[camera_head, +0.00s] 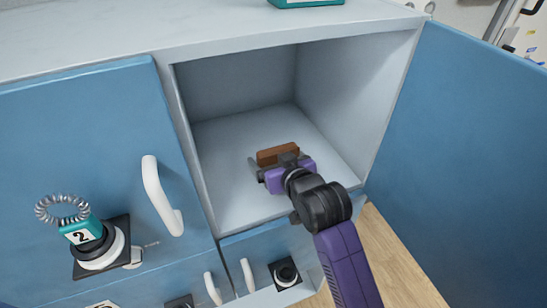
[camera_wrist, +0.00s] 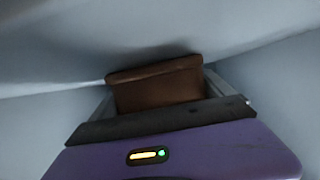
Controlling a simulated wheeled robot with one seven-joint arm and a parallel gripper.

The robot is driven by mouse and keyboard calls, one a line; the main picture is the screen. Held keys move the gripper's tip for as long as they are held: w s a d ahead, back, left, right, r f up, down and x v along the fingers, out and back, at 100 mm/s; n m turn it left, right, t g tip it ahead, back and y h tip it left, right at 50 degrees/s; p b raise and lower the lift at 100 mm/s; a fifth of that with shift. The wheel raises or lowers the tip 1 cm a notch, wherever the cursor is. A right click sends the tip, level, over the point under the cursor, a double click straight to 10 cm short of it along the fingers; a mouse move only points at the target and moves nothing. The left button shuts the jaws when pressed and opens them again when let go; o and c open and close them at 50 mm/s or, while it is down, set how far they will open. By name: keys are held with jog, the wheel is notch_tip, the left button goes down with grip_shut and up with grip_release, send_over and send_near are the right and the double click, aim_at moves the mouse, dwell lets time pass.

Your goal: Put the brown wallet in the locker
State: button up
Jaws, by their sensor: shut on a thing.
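The brown wallet (camera_head: 277,155) is inside the open locker (camera_head: 230,195), over the front half of its grey floor. My gripper (camera_head: 280,163) reaches in through the opening and is shut on the wallet. In the wrist view the brown wallet (camera_wrist: 158,85) sits between the two fingers of my gripper (camera_wrist: 160,95). I cannot tell whether the wallet touches the locker floor. The gripper hides its lower part.
The open blue door (camera_head: 460,150) stands on the right. A closed blue door (camera_head: 80,160) with a white handle and a lock numbered 2 is on the left. A teal object (camera_head: 305,2) is on top. The locker's back is clear.

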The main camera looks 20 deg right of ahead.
jog(key=shift+f, duration=0.1)
jog(key=o, duration=1.2)
jog(key=shift+s, duration=0.1)
jog(key=b+v, duration=0.1)
jog(key=v, duration=1)
jog(key=shift+s+r, duration=0.35)
jog(key=shift+r, duration=0.05)
